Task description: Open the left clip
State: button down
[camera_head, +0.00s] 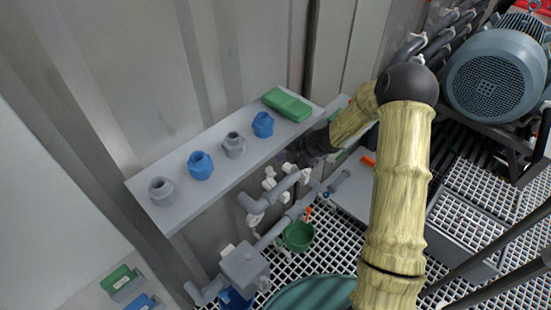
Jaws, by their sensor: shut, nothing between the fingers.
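Several small white clips sit along the grey pipework below the shelf. One white clip (269,180) is at the upper left of this group, by a short grey pipe (287,184). Another white clip (256,219) is lower left, by the pipe elbow. I cannot tell for sure which is the left clip, nor whether the clips are open or shut. My gripper (291,157) is dark and small at the end of my arm, close to the shelf's front edge, just above and right of the upper clip. It is shut and holds nothing. I see no contact with a clip.
A grey shelf (145,190) above the pipes carries grey and blue fittings and a green block (287,104). A blue-grey motor (495,82) stands right. White grating covers the floor.

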jog(key=p+v, duration=0.1)
jog(key=v, duration=1.1)
jog(key=shift+w, duration=0.1)
